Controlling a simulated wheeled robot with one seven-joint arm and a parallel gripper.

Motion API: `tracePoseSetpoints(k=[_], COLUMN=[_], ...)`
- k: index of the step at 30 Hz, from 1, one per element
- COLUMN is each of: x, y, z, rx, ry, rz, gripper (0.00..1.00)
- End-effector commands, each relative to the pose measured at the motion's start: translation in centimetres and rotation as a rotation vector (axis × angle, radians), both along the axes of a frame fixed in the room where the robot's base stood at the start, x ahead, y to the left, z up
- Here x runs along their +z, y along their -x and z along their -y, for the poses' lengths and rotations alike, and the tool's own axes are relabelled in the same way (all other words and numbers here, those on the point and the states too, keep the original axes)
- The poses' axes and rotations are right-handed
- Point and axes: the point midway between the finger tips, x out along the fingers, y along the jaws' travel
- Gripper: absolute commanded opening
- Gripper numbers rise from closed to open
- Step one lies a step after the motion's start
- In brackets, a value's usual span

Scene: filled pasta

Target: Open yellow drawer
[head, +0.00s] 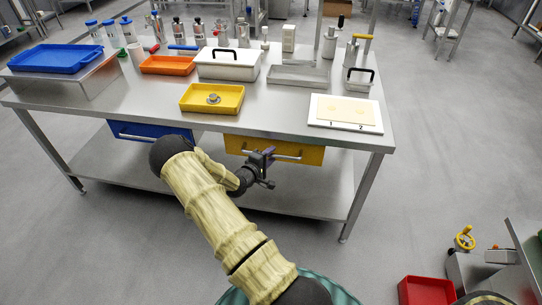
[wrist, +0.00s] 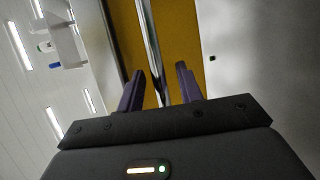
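The yellow drawer (head: 312,156) hangs under the right half of the steel table's front edge and looks closed. A metal bar handle (head: 288,157) runs across its front. My gripper (head: 266,155) is at the drawer front, by the middle of the handle. In the wrist view, my gripper (wrist: 159,70) is open, with its two dark fingers apart. The handle (wrist: 152,45) passes between them, with the yellow front (wrist: 180,35) behind it. I cannot tell whether a finger touches the bar.
A blue drawer (head: 130,131) sits under the table's left half. The steel table (head: 270,118) carries a yellow tray (head: 190,109), a white board (head: 317,122), an orange tray (head: 150,70) and a white lidded box (head: 215,72). A lower shelf (head: 315,195) lies below the drawers.

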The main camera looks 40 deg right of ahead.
Motion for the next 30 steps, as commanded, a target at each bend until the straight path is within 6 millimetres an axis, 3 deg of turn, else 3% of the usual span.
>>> tracePoseSetpoints(k=[11, 17, 30], x=[-0.13, -0.13, -0.12], y=[-0.28, -0.27, 0.3], z=[0.88, 0.86, 0.15], rx=[0.001, 0.0, 0.001], ry=[0.0, 0.0, -0.001], rz=[0.0, 0.0, -0.003], gripper=[0.36, 0.01, 0.0])
